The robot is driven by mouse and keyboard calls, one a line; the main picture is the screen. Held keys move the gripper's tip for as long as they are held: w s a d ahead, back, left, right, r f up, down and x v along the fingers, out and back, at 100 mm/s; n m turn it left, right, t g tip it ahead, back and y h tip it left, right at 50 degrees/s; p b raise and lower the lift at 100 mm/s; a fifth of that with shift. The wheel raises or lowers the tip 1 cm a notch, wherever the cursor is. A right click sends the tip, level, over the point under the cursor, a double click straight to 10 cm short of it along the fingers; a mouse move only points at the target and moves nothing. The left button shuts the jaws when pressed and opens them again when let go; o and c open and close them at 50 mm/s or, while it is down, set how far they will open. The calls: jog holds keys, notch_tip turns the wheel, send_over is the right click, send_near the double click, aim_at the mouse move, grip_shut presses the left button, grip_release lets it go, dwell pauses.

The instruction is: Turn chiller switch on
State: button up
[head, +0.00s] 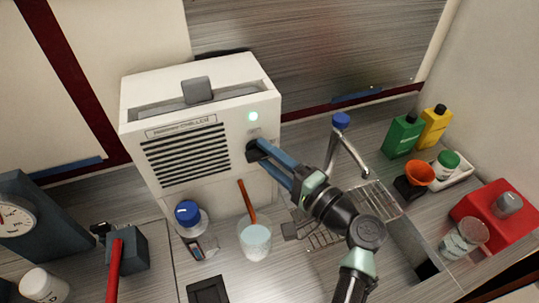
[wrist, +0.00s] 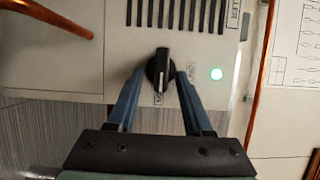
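The chiller (head: 200,130) is a white box with dark vent slots and a name label on its front. Its round black switch knob (wrist: 160,68) has a raised bar, upright in the wrist view. Small labels sit beside and below the knob, too small to read surely. In the head view my gripper (head: 264,160) partly covers the knob.
Below the chiller stand a beaker (head: 255,242) with a brown rod and a blue-capped jar (head: 190,215). A sink tap (head: 344,145) rises right of my gripper. Green (head: 402,136) and yellow (head: 435,127) bottles and a red box (head: 500,218) stand farther right.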

jog(key=shift+d, duration=0.15)
jog(key=b+v, duration=0.3)
jog(key=v, duration=1)
jog(key=w+a+r+n+t+h, duration=0.2)
jog(key=w+a+r+n+h, duration=0.15)
jog(key=r, duration=0.55)
jog(key=w+a+r+n+t+h, duration=0.25)
jog(key=w+r+h, duration=0.2)
jog(key=r, duration=0.55)
jog(key=s+a+r+n+t+h, duration=0.2)
jog(key=s+r+t, duration=0.2)
jog(key=r, duration=0.8)
jog(key=s+a+r+n+t+h, duration=0.1)
jog(key=s+a+r+n+t, duration=0.1)
jog(key=s+r+t, duration=0.3)
jog(key=s+r, duration=0.4)
jog(key=r, duration=0.3)
jog(key=shift+a+r+h, duration=0.25)
jog(key=shift+h, duration=0.15)
jog(key=shift+s, duration=0.15)
